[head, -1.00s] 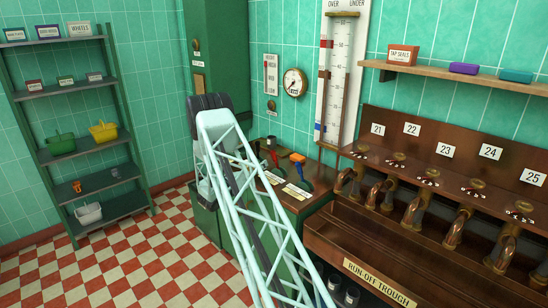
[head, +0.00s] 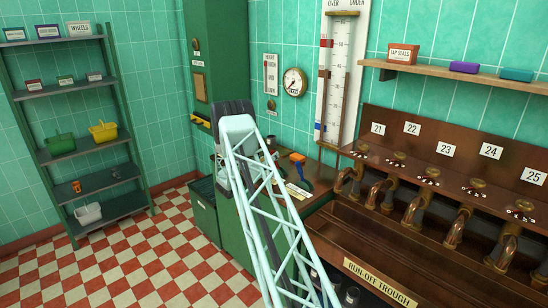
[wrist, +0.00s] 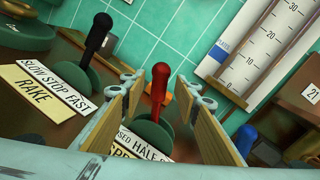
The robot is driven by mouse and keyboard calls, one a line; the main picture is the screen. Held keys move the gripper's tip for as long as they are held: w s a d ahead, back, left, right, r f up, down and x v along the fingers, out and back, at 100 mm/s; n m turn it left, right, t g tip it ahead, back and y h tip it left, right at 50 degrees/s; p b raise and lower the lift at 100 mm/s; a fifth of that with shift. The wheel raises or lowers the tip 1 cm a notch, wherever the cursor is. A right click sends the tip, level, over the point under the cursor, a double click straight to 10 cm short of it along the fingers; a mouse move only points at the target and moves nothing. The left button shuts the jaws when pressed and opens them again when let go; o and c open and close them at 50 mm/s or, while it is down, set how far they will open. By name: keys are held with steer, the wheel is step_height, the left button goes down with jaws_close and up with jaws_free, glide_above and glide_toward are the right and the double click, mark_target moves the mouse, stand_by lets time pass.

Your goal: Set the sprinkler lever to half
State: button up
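A red-handled lever (wrist: 160,82) stands on a round green base (wrist: 152,135) in the wrist view. Its label (wrist: 143,143) is partly hidden, with "HALF" and the end of a word "SED" readable; I take it as the sprinkler lever. My gripper (wrist: 166,112) is open, with one tan finger pad left of the red handle and one right of it. I see gaps on both sides, so it is not gripped.
A black lever (wrist: 97,35) labelled "SLOW STOP FAST RAKE" (wrist: 45,87) stands close on the left. A tall gauge board (head: 338,75) is on the wall behind.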

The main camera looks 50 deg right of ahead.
steer(key=shift+d, duration=1.6)
steer(key=shift+c, duration=0.2)
jaws_close()
